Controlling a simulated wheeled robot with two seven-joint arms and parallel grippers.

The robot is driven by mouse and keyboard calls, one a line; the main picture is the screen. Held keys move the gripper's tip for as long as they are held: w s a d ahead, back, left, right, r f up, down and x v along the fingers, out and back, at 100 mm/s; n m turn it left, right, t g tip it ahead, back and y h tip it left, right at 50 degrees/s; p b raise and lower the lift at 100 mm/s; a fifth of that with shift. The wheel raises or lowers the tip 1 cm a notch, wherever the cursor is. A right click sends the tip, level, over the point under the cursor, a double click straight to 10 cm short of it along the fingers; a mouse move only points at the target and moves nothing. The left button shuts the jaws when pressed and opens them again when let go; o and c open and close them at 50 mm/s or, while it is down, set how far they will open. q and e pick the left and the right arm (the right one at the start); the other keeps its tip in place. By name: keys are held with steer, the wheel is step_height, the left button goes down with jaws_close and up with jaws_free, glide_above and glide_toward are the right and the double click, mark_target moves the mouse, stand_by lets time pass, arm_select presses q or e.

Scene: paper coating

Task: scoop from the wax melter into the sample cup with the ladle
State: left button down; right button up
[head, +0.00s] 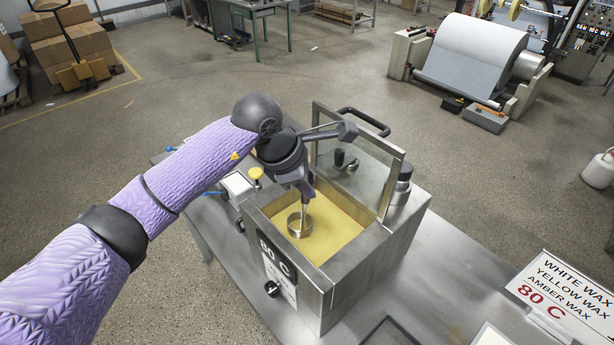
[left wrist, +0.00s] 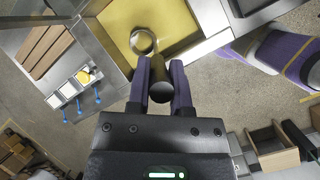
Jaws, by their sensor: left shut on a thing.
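The wax melter (head: 325,290) is a steel box marked 80 C, with its glass lid (head: 350,165) raised and yellow wax (head: 335,235) inside. My left gripper (head: 305,188) is over the opening, shut on the ladle's handle. The ladle (head: 300,226) hangs nearly upright, its round metal bowl at or just above the wax; I cannot tell if it dips in. The bowl also shows in the left wrist view (left wrist: 143,42), with the dark handle end (left wrist: 161,93) between the fingers. I cannot clearly pick out the sample cup. My right gripper is out of view.
A small tray left of the melter holds white squares and a yellow round piece (head: 256,173), with blue sticks (left wrist: 80,108) beside it. A wax sign (head: 565,295) stands at the table's right. The raised lid stands close behind my gripper.

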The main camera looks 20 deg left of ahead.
arm_select(q)
steer(key=shift+f+b, duration=2.1)
steer(key=shift+f, duration=1.3)
steer(key=w+d+b, duration=0.3)
steer(key=d, duration=0.3)
steer(key=shift+w+d+r, duration=0.2)
steer(key=shift+w+d, duration=0.05)
steer(key=shift+d, duration=0.05)
step_height(320, 180, up, 16)
steer(key=p, duration=1)
